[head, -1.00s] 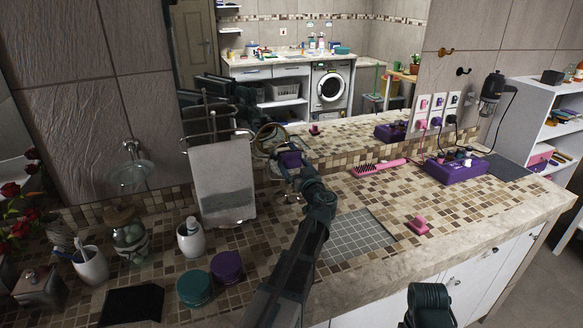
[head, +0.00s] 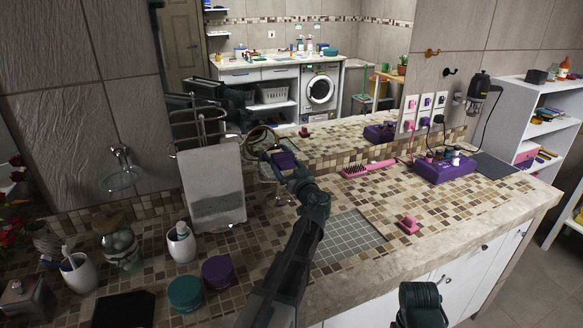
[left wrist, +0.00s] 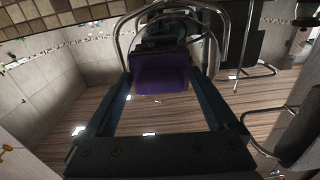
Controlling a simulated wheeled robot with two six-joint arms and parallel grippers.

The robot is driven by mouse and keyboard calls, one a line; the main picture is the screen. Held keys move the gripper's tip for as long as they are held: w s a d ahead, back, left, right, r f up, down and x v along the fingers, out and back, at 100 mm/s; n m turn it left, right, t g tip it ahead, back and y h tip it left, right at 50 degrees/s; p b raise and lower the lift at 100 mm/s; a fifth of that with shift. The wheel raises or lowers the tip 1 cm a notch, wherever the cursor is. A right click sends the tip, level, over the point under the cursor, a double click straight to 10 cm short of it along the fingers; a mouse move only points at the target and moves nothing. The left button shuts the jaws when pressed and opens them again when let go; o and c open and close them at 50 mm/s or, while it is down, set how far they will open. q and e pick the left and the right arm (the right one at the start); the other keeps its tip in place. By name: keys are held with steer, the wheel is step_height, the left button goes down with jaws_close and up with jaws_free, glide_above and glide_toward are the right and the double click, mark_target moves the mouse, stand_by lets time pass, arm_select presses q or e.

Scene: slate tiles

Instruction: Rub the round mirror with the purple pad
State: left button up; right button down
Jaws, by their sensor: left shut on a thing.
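My left gripper (head: 287,163) is shut on the purple pad (head: 284,159), just in front of the mirror's lower right side. The pad and arm hide part of the mirror and its stand. I cannot tell whether the pad touches the glass. In the left wrist view the purple pad (left wrist: 160,73) sits between the two dark fingers. My right gripper is not in view; only a dark part of my right arm shows at the bottom.
A towel on a chrome rack (head: 214,185) stands close left of the mirror. A soap dispenser (head: 181,243), a teal jar (head: 185,293) and a purple jar (head: 219,272) are in front. A pink hairbrush (head: 369,168) and pink block (head: 408,224) lie right. The grey tiled patch (head: 350,240) is clear.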

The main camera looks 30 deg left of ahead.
arm_select(q)
steer(key=shift+s+a, duration=1.9)
steer(key=shift+s, duration=0.3)
steer(key=shift+d, duration=0.1)
steer(key=shift+v, duration=3)
steer(key=v, duration=0.3)
steer(key=shift+w, duration=0.15)
steer(key=x, duration=0.7)
